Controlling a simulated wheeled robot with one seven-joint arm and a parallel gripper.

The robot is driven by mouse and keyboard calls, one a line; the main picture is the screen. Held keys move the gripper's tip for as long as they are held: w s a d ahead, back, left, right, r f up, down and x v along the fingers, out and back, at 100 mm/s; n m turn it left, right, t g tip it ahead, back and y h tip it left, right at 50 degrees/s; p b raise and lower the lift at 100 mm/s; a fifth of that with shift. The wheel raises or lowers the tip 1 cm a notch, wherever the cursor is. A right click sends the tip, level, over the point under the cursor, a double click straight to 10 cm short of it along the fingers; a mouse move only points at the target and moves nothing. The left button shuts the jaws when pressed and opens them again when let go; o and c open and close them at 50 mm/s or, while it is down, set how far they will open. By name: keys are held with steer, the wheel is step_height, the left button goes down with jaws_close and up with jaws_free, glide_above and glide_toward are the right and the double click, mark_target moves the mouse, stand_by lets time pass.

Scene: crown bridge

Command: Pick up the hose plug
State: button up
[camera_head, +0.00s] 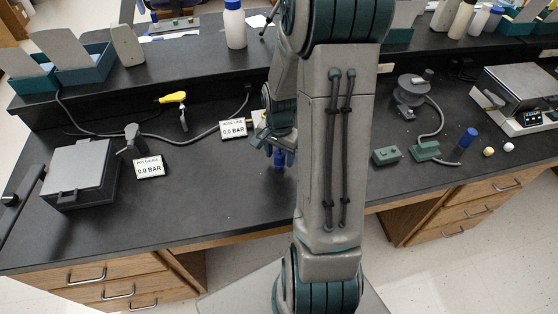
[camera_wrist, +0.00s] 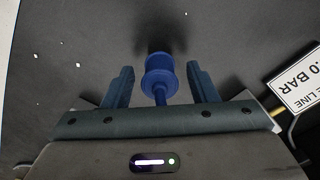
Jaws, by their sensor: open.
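The hose plug appears to be the blue spool-shaped piece (camera_wrist: 159,72) in the wrist view, with a round flanged head and a thin stem toward my gripper. My gripper (camera_wrist: 163,80) is open, with one finger on each side of the plug and a visible gap on both sides. In the head view my gripper (camera_head: 274,148) hangs low over the dark bench, partly hidden behind my arm. The blue plug (camera_head: 279,160) shows at its fingertips there. I cannot tell how far the plug is from the bench surface.
A "hose line" bar sign (camera_head: 233,129) stands just left of my gripper. Green blocks (camera_head: 386,155) lie right of my arm. The bench front is clear.

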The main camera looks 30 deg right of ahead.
steer(key=shift+f, duration=1)
steer(key=c, duration=1.1)
steer(key=shift+r, duration=0.15)
